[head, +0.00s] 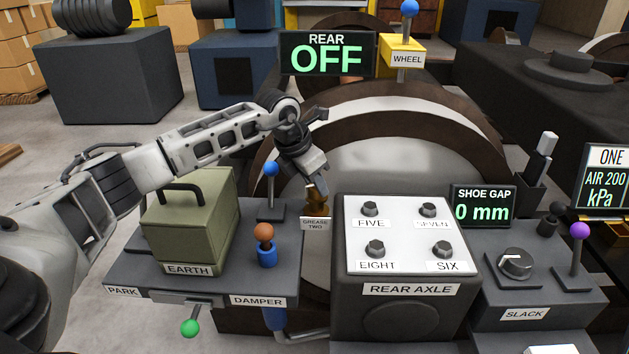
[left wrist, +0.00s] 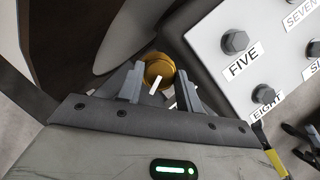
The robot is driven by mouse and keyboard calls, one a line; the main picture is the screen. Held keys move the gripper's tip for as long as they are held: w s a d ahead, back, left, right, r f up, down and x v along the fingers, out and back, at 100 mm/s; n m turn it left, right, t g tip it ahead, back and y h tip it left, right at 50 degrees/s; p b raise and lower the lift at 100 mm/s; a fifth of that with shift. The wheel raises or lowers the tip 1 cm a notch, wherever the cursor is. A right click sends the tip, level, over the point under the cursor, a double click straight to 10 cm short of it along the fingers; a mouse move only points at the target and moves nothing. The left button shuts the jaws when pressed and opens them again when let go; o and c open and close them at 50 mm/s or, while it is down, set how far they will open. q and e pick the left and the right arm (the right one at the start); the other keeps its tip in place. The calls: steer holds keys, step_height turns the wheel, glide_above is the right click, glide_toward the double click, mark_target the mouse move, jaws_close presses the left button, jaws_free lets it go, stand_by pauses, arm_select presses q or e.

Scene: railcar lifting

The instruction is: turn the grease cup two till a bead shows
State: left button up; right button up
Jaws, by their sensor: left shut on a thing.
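The grease cup two is a small brass cup (head: 317,198) behind its "GREASE TWO" label (head: 315,224), left of the rear axle box. It also shows in the left wrist view as a round brass cap (left wrist: 158,68) with a pale mark on it. My left gripper (head: 317,187) comes down on it from above, and its two fingers (left wrist: 158,88) stand on either side of the cap, shut on it. The fingers hide part of the cup in the head view. I can make out no bead of grease.
The white-topped rear axle box (head: 405,290) with several bolts stands close on the right. A large wheel (head: 400,150) rises behind.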

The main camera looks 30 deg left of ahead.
arm_select(q)
steer(key=m+h, duration=0.1)
steer(key=m, duration=0.1)
steer(key=m+g, duration=0.1)
steer(key=m, duration=0.2)
steer(key=shift+w+a+h, duration=0.1)
steer(key=shift+a+h, duration=0.05)
steer(key=shift+h, duration=0.25)
steer(key=shift+m, duration=0.8)
steer(key=shift+g, duration=0.3)
steer(key=o, duration=1)
